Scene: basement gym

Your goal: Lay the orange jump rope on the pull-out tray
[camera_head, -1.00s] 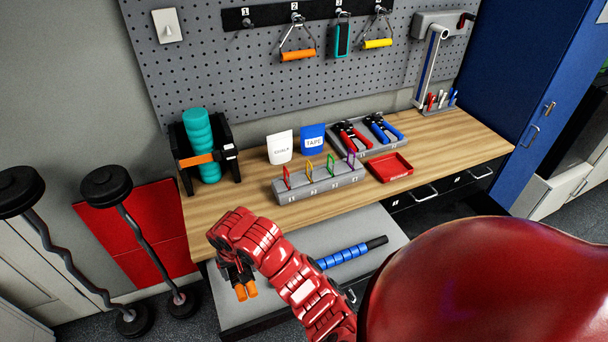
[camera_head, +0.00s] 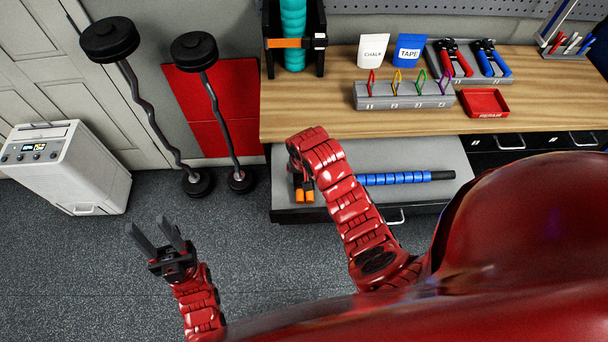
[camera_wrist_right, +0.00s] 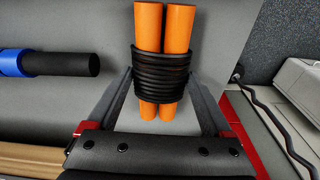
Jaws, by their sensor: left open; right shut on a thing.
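The jump rope (camera_head: 304,192) has two orange handles with a black cord wound around them. My right gripper (camera_head: 299,184) is shut on it at the left end of the pull-out tray. In the right wrist view, the cord bundle (camera_wrist_right: 161,78) sits between the fingers of my right gripper (camera_wrist_right: 165,82), with the handles (camera_wrist_right: 150,28) side by side. The pull-out tray (camera_head: 440,158) is a grey drawer top below the bench; its surface shows behind the rope (camera_wrist_right: 105,25). I cannot tell if the rope touches it. My left gripper (camera_head: 151,224) is open and empty over the floor.
A blue roller with black ends (camera_head: 400,178) lies on the tray, right of the rope. The wooden bench (camera_head: 345,95) above holds a grey clip rack (camera_head: 405,97) and red dish (camera_head: 485,102). Curl bars (camera_head: 215,110) stand left; a white appliance (camera_head: 65,165) is further left.

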